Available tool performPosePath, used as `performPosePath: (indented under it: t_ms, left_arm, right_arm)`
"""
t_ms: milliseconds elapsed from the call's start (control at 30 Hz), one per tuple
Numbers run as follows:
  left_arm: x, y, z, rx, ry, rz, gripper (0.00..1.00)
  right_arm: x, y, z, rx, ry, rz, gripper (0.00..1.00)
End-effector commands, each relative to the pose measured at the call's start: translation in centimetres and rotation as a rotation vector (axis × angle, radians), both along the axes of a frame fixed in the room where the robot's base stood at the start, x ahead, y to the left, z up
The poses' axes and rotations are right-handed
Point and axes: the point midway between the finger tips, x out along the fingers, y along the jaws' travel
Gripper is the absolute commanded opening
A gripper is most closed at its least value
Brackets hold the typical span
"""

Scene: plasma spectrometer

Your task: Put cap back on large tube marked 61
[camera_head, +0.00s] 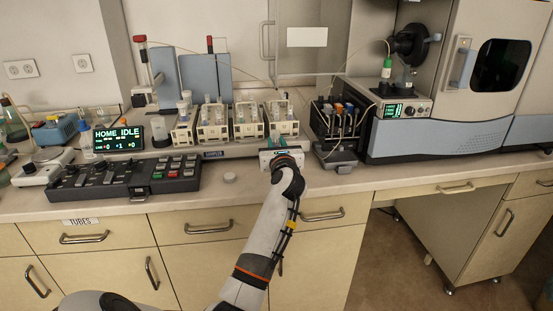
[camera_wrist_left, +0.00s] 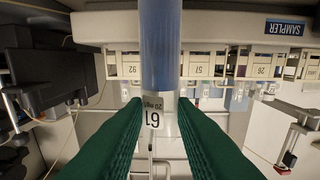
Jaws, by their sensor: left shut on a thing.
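My left gripper (camera_head: 281,153) is at the front of the sampler, near the counter's front edge. In the left wrist view its green fingers (camera_wrist_left: 158,104) are shut on the large tube marked 61 (camera_wrist_left: 161,50). The tube has a blue body and a white label with 61 between the fingers; its far end runs out of the picture. In the head view the hand hides the tube. A small white round disc (camera_head: 230,177), perhaps the cap, lies on the counter left of the hand. My right gripper is not in view.
The sampler (camera_wrist_left: 284,27) has several racks of tubes (camera_head: 212,122) behind the hand. A black rack of bottles (camera_head: 337,118) stands to the right. A control panel (camera_head: 125,177) and a display reading HOME IDLE (camera_head: 118,137) are at the left. Counter around the white disc is clear.

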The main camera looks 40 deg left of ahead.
Motion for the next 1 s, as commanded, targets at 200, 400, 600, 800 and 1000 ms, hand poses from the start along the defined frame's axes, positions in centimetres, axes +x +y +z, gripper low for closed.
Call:
performPosePath:
  t_ms: [200, 400, 600, 800, 1000]
  left_arm:
    - [0.0, 0.0, -3.6, 0.001, 0.004, -0.001, 0.01]
    - [0.0, -0.1, -3.8, 0.001, 0.000, -0.002, 0.01]
    - [0.0, -0.1, -4.1, 0.001, 0.001, -0.002, 0.01]
    - [0.0, 0.0, -4.1, 0.001, 0.001, -0.001, 0.46]
    - [0.0, 0.0, -4.1, 0.001, 0.001, -0.001, 0.46]
  right_arm:
    - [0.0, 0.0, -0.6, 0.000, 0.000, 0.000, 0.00]
    - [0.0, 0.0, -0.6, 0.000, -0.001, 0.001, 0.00]
    - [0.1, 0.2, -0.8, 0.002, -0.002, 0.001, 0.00]
    - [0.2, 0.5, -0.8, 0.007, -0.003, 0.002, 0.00]
    - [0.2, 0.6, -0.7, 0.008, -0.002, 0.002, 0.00]
